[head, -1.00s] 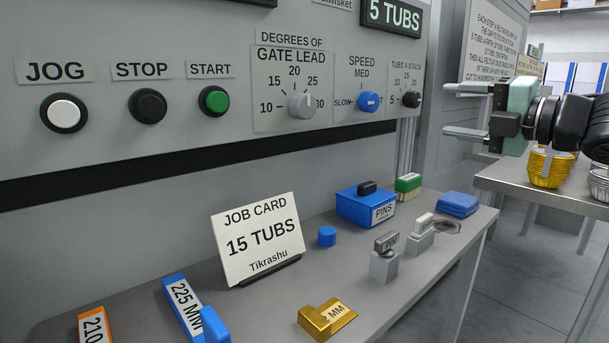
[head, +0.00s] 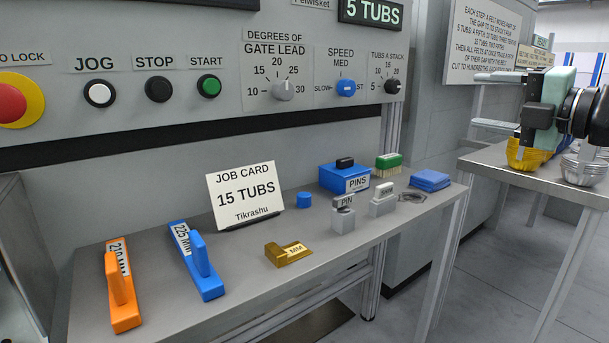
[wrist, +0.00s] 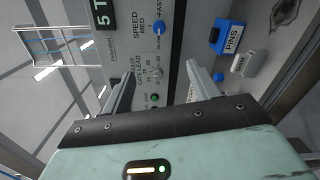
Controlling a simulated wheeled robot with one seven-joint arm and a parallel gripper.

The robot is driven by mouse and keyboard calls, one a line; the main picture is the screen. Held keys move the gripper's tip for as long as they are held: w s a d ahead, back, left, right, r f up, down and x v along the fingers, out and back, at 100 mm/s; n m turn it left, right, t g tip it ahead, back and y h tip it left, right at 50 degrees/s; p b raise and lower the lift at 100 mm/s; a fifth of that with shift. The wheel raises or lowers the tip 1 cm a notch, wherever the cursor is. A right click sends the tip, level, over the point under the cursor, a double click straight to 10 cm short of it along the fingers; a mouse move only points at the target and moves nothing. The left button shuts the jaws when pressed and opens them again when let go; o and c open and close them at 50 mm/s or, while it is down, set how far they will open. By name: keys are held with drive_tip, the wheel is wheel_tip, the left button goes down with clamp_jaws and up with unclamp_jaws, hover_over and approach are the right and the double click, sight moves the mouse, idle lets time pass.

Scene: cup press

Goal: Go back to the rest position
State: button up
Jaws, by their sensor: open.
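My gripper (head: 492,101) is at the right of the head view, raised over the gap between the grey bench and a second table. Its two fingers point left toward the machine, apart and with nothing between them. In the wrist view my gripper (wrist: 160,85) also shows open and empty, with the control panel beyond the fingers. It touches no knob or button. The panel's blue speed knob (head: 346,88), gate lead knob (head: 282,89) and green start button (head: 209,86) are well to its left.
The grey bench (head: 330,250) holds a job card (head: 244,194), a blue pins box (head: 345,177), an orange gauge (head: 122,290) and a blue gauge (head: 200,262). Gold tubs (head: 526,155) and silver tubs (head: 583,168) stand on the right table, below my gripper. Open floor lies between the tables.

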drive_tip(key=s+a+f+m+g+h, duration=0.2)
drive_tip(key=a+f+m+h, duration=0.1)
drive_tip(key=a+f+m, duration=0.4)
drive_tip(key=s+a+f+m+g+h, duration=0.1)
drive_tip(key=a+f+m+g+h, duration=0.1)
drive_tip(key=a+f+m+h, duration=0.5)
drive_tip(key=s+a+f+m+g, duration=0.15)
drive_tip(key=s+f+g, duration=0.3)
drive_tip(key=s, duration=0.45)
drive_tip(key=s+f+m+g, duration=0.3)
drive_tip(key=s+f, duration=0.2)
drive_tip(key=s, duration=0.3)
drive_tip(key=s+a+f+m+g, duration=0.15)
drive_tip(key=s+f+g, duration=0.25)
drive_tip(key=s, duration=0.5)
wheel_tip(320, 180, up, 26)
drive_tip(key=p, duration=2.7)
drive_tip(key=shift+w+d+r+t, duration=0.2)
drive_tip(key=shift+w+d+t, duration=0.05)
drive_tip(key=shift+w+t, duration=0.1)
